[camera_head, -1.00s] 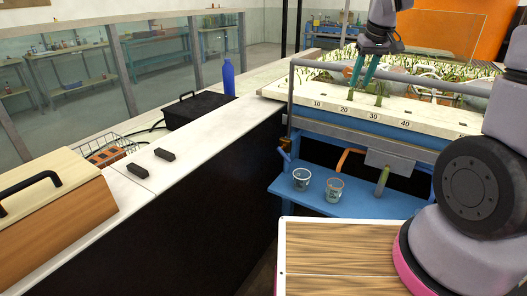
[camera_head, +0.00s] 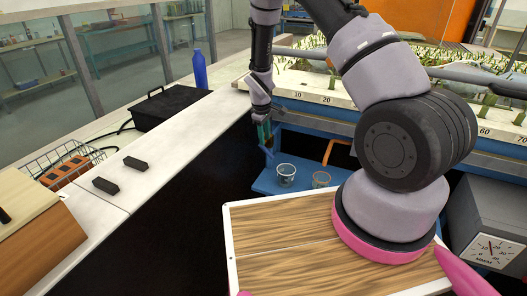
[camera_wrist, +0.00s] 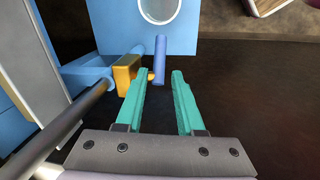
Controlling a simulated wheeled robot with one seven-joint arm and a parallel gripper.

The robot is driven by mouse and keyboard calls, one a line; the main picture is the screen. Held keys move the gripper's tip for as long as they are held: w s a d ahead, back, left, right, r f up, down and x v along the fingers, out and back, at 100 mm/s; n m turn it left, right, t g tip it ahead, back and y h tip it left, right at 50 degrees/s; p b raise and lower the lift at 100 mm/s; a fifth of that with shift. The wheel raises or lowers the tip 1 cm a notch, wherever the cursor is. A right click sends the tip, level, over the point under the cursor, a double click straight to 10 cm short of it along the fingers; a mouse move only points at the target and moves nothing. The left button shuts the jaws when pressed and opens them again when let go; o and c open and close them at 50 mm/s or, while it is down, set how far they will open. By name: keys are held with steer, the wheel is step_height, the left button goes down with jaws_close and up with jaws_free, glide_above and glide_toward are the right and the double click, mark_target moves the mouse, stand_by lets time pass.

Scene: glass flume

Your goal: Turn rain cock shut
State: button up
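The rain cock shows in the wrist view as a brass body (camera_wrist: 127,75) on a blue pipe, with a blue lever (camera_wrist: 161,58) on a short brass stem. My gripper (camera_wrist: 158,80) has two teal fingers, open and empty. In the picture the lever's near end lies between the fingertips; I cannot tell whether it is within their depth. No contact is clear. In the head view my gripper (camera_head: 264,133) points down at the flume's left end, and the cock is mostly hidden behind it.
A grey rod (camera_wrist: 75,122) runs close to the left of my gripper. The white counter (camera_head: 175,150), with a black case (camera_head: 170,108), stands left of the arm.

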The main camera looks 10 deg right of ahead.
mark_target(266, 149)
steer(key=f, duration=0.5)
steer(key=d+f, duration=0.1)
steer(key=f, duration=0.2)
steer(key=shift+w, duration=0.4)
steer(key=shift+r, duration=0.1)
steer(key=shift+c, duration=0.4)
jaws_close()
stand_by(0.4)
